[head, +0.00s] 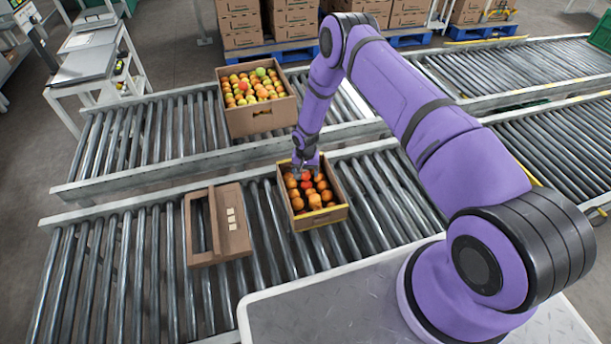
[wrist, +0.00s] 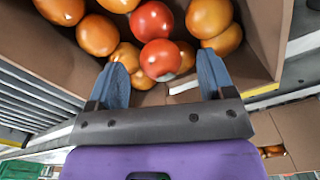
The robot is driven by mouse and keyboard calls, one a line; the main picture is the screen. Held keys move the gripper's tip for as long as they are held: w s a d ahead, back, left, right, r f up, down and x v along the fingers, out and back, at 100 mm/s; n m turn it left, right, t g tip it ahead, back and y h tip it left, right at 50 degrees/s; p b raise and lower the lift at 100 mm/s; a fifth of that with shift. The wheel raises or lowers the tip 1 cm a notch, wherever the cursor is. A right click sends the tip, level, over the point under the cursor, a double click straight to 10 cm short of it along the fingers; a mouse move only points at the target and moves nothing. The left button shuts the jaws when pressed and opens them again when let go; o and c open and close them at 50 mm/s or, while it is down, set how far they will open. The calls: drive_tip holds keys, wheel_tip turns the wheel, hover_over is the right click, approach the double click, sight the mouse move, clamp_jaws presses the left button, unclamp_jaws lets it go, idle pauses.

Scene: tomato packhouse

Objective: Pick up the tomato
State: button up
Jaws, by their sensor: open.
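Orange and red tomatoes lie in a small cardboard box (head: 322,219) on the near roller conveyor. My gripper (head: 306,168) reaches down into this box from its far side. In the wrist view my gripper (wrist: 162,72) is open, with its two blue fingers apart. A red tomato (wrist: 160,58) with a pale spot lies between and just beyond the fingertips; I cannot tell whether either finger touches it. A second red tomato (wrist: 152,20) lies right behind it. Orange tomatoes (wrist: 97,35) crowd both sides. The frames do not make clear which tomato the task means.
The box walls (wrist: 262,35) stand close around the fingers. A larger box (head: 262,119) of mixed tomatoes stands on the farther conveyor. Bare rollers lie right of the near box.

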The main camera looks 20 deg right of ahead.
drive_tip(key=shift+f, duration=1)
drive_tip(key=c, duration=0.8)
drive_tip(key=shift+o, duration=0.2)
